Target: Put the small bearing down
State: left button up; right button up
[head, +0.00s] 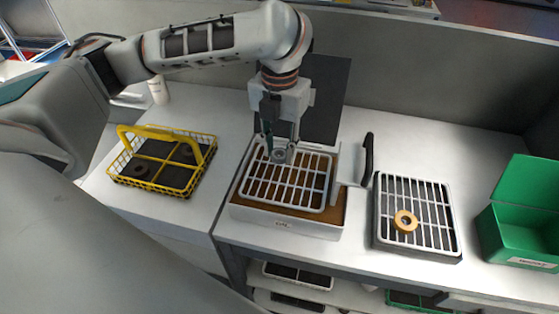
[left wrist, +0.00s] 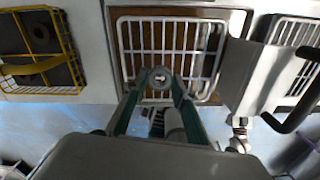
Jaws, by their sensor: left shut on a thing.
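The small bearing (left wrist: 161,78) is a silver ring between the fingertips of my left gripper (left wrist: 160,86) in the left wrist view. In the head view my left gripper (head: 280,150) points down, shut on the bearing (head: 281,156), over the back middle of a white grid (head: 262,195). The grid lies on a brown-topped white box (head: 285,226) and also shows in the left wrist view (left wrist: 150,50). I cannot tell whether the bearing touches the grid. My right gripper is not in view.
A yellow wire basket (head: 160,185) with dark round parts stands left. A dark tray with a white grid (head: 418,243) at right carries an orange-brown ring (head: 405,221). A black handle (head: 367,160) stands between box and tray. A green bin (head: 518,240) is far right.

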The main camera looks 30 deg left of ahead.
aim_at(280, 154)
pick_arm(q)
jog(key=shift+f, duration=2.35)
jog(key=o, duration=1.1)
jog(key=shift+f, duration=0.1)
notch_tip(280, 154, up, 12)
jog(key=shift+r, duration=0.15)
